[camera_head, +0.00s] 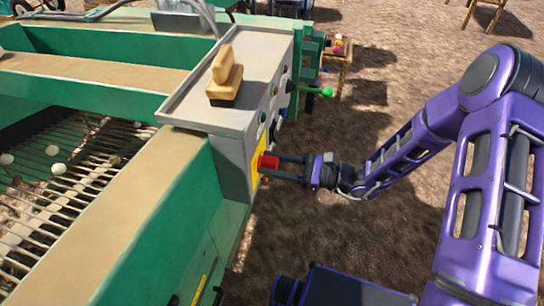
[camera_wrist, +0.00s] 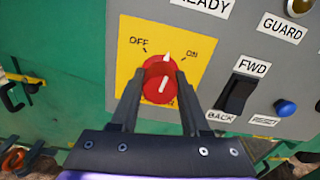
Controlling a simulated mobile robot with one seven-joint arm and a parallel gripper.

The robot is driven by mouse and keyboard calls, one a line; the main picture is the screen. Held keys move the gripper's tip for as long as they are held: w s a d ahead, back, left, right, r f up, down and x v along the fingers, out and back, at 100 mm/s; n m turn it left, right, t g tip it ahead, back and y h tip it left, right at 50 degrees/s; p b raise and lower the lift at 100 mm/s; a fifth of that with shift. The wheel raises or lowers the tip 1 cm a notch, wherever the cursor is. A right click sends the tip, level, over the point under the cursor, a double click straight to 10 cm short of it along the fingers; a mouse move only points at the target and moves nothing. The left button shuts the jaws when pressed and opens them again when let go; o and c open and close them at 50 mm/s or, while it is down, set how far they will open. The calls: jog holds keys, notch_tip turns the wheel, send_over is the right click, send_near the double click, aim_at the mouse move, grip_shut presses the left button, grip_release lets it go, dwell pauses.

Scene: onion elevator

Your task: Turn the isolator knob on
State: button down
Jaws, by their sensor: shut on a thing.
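The red isolator knob (camera_wrist: 158,77) sits on a yellow plate (camera_wrist: 128,50) on the grey control panel. OFF is printed at its upper left and ON at its upper right. Its white pointer points up and slightly right, between the two words. My gripper (camera_wrist: 160,82) is shut on the knob, with one dark finger on each side of it. In the head view the knob (camera_head: 268,162) shows on the side of the control box, with my gripper (camera_head: 279,166) reaching it from the right. The fingers hide part of the plate's lower lettering.
Right of the knob are a black FWD/BACK rocker switch (camera_wrist: 237,95) and a blue RESET button (camera_wrist: 285,108). A wooden brush (camera_head: 226,80) lies on top of the control box (camera_head: 190,92). A green-tipped lever (camera_head: 326,92) sticks out beyond the panel. Open dirt ground lies to the right.

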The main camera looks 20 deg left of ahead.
jog(key=m+p, duration=0.2)
jog(key=m, duration=0.2)
jog(key=shift+r+p, duration=0.15)
jog(key=shift+p, duration=0.25)
jog(key=shift+m+p, duration=0.75)
jog(key=shift+m, duration=0.95)
jog(key=shift+c, duration=1.9)
grip_release()
jog(key=w+d, duration=0.2)
jog(key=d, duration=1.5)
jog(key=shift+d+b, duration=0.2)
jog(key=shift+b, duration=0.15)
